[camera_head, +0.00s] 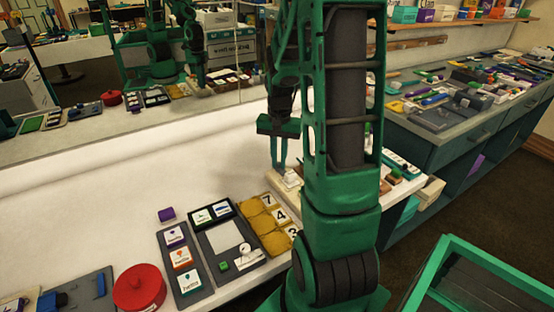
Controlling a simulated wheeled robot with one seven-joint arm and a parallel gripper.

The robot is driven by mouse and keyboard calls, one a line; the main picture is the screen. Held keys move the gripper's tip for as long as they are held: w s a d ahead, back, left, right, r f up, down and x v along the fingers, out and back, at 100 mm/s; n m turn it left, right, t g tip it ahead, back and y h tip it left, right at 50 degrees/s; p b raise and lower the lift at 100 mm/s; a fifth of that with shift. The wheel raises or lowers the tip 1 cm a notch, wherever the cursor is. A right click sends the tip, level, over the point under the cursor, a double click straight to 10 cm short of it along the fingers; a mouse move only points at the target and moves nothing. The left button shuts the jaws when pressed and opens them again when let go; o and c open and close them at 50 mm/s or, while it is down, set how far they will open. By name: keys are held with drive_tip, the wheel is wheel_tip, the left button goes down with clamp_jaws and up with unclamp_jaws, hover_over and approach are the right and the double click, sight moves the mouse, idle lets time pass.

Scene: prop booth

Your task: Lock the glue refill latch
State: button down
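My gripper (279,165) points down over the worktable (90,195), with a narrow gap between its two fingers and nothing seen in it. A small white piece (291,178) sits on a pale board just below and right of the fingertips. I cannot tell whether the fingers touch it. I cannot make out for certain which thing is the glue refill latch. My arm's green link hides part of the table right of the gripper.
A grey board (226,241) with a small green block (223,266), a yellow numbered board (262,222), a card board (186,262) and a red round container (139,288) lie in front. A mirror behind reflects the scene. A cluttered bench (440,118) stands right. The table's left middle is clear.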

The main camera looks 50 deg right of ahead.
sight(282, 171)
drive_tip(key=shift+s+a, duration=0.3)
drive_tip(key=shift+s, duration=0.65)
drive_tip(key=c, duration=1.7)
unclamp_jaws()
wheel_tip(282, 171, up, 11)
drive_tip(key=shift+f, duration=0.15)
